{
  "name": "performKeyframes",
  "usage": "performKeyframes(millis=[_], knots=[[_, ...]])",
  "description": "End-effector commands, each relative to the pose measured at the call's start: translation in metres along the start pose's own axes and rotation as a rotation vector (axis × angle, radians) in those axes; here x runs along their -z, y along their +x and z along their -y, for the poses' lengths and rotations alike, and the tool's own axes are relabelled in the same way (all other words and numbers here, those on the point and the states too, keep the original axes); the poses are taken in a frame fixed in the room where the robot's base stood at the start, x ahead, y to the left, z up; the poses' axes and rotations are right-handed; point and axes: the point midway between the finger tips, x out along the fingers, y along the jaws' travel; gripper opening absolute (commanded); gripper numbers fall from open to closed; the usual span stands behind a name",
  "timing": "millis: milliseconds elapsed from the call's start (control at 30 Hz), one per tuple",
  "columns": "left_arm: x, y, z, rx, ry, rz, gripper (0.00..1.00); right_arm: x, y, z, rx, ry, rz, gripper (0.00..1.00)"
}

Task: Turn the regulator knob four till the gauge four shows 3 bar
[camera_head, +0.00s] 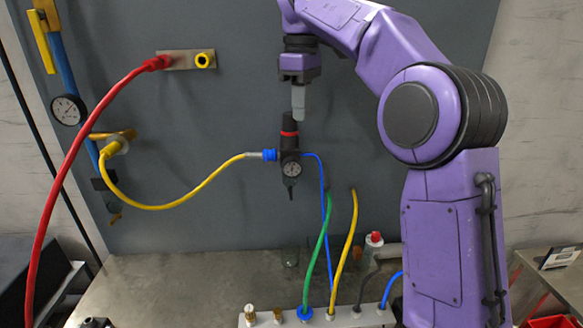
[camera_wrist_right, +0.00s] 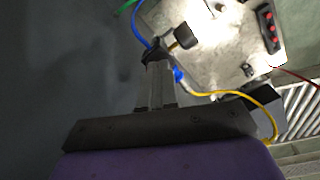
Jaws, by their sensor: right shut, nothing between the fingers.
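A regulator hangs on the grey panel with a black knob (camera_head: 289,122) on top, a red ring below it and a small round gauge (camera_head: 291,168) on its body. No number is readable on it, and its needle is too small to read. My right gripper (camera_head: 298,115) points down with its grey fingers together, at the top of the knob; whether they touch it I cannot tell. In the right wrist view the shut fingers (camera_wrist_right: 160,85) end at the dark regulator (camera_wrist_right: 157,52), which they partly hide. My left gripper is not in view.
A blue-fitted yellow hose (camera_head: 190,203) joins the regulator's left, and a thin blue hose leaves its right. A red hose (camera_head: 75,165) arcs at the left near another gauge (camera_head: 67,110).

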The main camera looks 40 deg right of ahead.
Motion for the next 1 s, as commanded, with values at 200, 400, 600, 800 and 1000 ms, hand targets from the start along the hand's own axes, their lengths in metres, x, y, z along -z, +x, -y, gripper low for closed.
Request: performKeyframes(millis=[200, 400, 600, 800, 1000], knots=[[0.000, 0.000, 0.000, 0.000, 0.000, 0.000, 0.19, -0.001, 0.001, -0.007, 0.001, 0.001, 0.000, 0.00], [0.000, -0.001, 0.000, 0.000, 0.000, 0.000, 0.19, 0.000, 0.000, -0.013, 0.002, 0.001, 0.000, 0.00], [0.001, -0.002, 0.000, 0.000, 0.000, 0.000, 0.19, 0.001, 0.000, -0.017, 0.002, 0.001, 0.000, 0.00], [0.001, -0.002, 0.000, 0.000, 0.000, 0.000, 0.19, 0.002, 0.000, -0.018, 0.002, 0.001, 0.001, 0.00], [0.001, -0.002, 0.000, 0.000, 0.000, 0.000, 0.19, 0.002, 0.000, -0.019, 0.002, 0.001, 0.001, 0.00]])
